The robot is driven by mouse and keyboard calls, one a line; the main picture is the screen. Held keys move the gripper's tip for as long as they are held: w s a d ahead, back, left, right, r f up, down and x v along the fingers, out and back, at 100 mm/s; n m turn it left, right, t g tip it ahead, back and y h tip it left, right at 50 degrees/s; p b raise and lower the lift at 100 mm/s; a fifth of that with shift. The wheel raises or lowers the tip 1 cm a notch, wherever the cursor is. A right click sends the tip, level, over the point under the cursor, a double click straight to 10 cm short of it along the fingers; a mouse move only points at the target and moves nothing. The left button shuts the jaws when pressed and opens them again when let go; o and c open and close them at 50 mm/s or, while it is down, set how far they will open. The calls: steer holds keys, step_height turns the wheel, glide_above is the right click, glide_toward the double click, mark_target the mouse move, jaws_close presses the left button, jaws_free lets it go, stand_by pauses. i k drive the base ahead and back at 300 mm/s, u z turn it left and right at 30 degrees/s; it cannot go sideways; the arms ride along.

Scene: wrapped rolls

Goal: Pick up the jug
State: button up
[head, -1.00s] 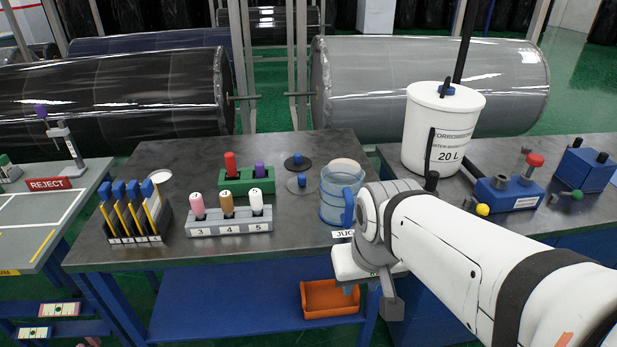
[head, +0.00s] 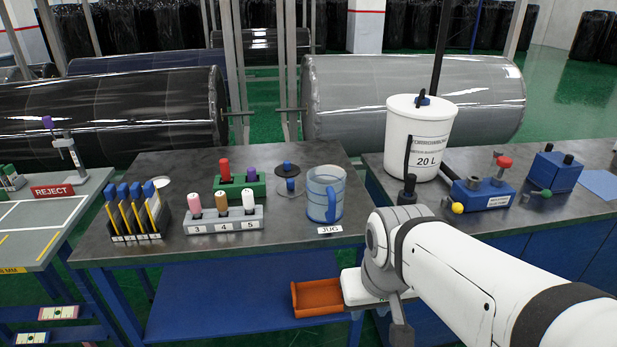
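The jug (head: 325,192) is a clear blue-tinted container with a blue handle at its front. It stands upright near the right end of the dark table, behind a white label reading JUG (head: 330,229). My gripper (head: 400,335) is at the lower middle of the head view, in front of the table edge and below the tabletop, to the right of and nearer than the jug. It is apart from the jug. Only a dark finger shows at the bottom, so its opening cannot be made out.
On the dark table (head: 130,245) stand a grey block (head: 222,227) with pegs, a green block (head: 258,187), dark discs (head: 287,168) and a yellow-and-blue rack (head: 135,222). A white 20 L bucket (head: 418,140) stands right of the jug. An orange bin (head: 318,300) sits below.

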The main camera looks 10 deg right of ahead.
mark_target(325, 186)
steer(key=i, duration=0.9)
steer(key=u, duration=0.05)
